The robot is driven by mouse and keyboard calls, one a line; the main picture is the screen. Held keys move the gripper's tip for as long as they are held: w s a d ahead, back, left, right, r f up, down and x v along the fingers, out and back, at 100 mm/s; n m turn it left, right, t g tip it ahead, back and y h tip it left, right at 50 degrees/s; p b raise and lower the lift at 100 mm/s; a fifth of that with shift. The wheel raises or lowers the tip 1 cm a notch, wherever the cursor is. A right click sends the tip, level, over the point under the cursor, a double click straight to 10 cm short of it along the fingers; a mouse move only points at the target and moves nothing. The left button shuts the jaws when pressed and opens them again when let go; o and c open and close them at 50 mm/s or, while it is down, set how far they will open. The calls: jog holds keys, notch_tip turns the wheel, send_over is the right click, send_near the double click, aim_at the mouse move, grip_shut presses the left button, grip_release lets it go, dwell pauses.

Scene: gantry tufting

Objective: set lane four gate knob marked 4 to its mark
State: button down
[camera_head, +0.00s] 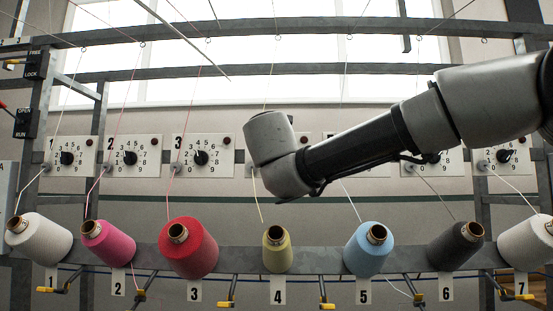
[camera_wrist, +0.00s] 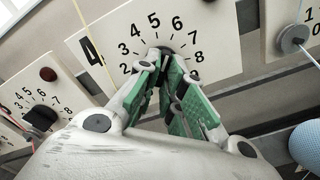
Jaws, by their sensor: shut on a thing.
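In the wrist view, the lane four dial plate (camera_wrist: 212,22) is white with a large black 4 at its left and numbers from 2 to 8 showing around the dial. My gripper (camera_wrist: 165,62) has green-padded fingers closed around the dark knob (camera_wrist: 163,50) at the dial's centre. The fingers hide most of the knob, so I cannot read its pointer or make out its target mark. In the head view, my arm covers most of the lane four plate, and the gripper's fingers are hidden behind my wrist.
Similar dial plates stand either side, including lane three (camera_head: 203,157) and lane two (camera_head: 133,157). Below is a row of yarn cones, with the olive cone (camera_head: 277,250) above label 4 (camera_head: 278,290) and the blue cone (camera_head: 369,249) to its right. Thin yarns run up to the overhead rails (camera_head: 200,75).

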jog(key=shift+m, duration=0.4)
jog(key=c, duration=1.5)
grip_release()
jog(key=shift+c, duration=0.2)
jog(key=shift+s, duration=0.1)
jog(key=s, duration=1.2)
jog(key=shift+a, duration=0.2)
